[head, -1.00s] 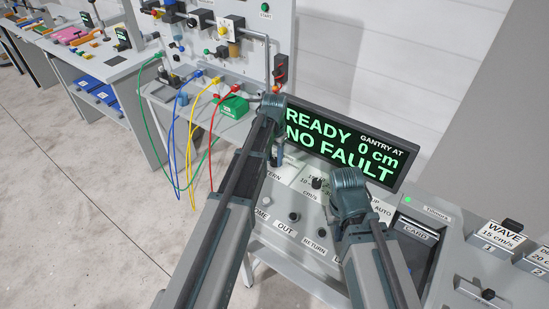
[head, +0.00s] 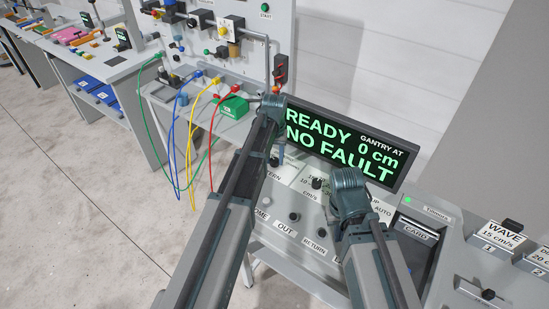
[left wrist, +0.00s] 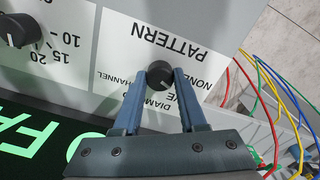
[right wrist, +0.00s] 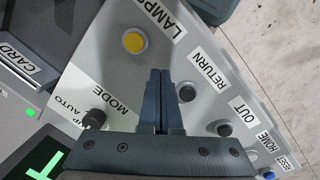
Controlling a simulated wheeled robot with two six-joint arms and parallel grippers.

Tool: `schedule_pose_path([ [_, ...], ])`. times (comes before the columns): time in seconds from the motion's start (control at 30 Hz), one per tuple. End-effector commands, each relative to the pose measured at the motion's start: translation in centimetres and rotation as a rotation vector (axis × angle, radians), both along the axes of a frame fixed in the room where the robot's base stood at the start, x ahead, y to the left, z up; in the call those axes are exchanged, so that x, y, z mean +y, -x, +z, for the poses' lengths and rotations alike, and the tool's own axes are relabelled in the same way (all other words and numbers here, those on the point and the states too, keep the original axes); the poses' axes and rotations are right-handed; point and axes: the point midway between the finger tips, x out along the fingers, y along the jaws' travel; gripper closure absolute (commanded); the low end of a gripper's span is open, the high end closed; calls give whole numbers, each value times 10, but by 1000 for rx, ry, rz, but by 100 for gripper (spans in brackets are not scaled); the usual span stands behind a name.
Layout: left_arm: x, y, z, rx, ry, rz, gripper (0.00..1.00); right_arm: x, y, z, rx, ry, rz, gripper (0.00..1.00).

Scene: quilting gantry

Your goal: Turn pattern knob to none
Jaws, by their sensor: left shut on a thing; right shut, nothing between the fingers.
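The pattern knob (left wrist: 160,74) is a round black knob on a white plate labelled PATTERN, upside down in the left wrist view. NONE, DIAMOND and CHANNEL labels and part of a label ending in VE show around it. A small light mark on the knob seems to face the VE label, but it is hard to read. My left gripper (left wrist: 160,76) is shut on the knob, one finger on each side. My right gripper (right wrist: 160,75) is shut and empty above the panel, near the RETURN button.
A display (head: 345,143) reads READY, NO FAULT, gantry at 0 cm. A speed knob (left wrist: 17,30) sits beside the pattern plate. The mode knob (right wrist: 94,119), yellow lamp button (right wrist: 134,41) and RETURN button (right wrist: 186,92) are near my right gripper. Coloured cables (head: 190,150) hang at left.

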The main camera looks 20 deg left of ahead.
Motion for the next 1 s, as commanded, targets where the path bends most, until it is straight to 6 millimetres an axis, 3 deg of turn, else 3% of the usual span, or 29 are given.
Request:
schedule_pose_path([
  [0.5, 0, 0, 0, 0, 0, 300, 100, 0, 0, 0, 0, 0, 0, 100],
  [1.0, 0, 0, 0, 0, 0, 350, 100, 0, 0, 0, 0, 0, 0, 100],
])
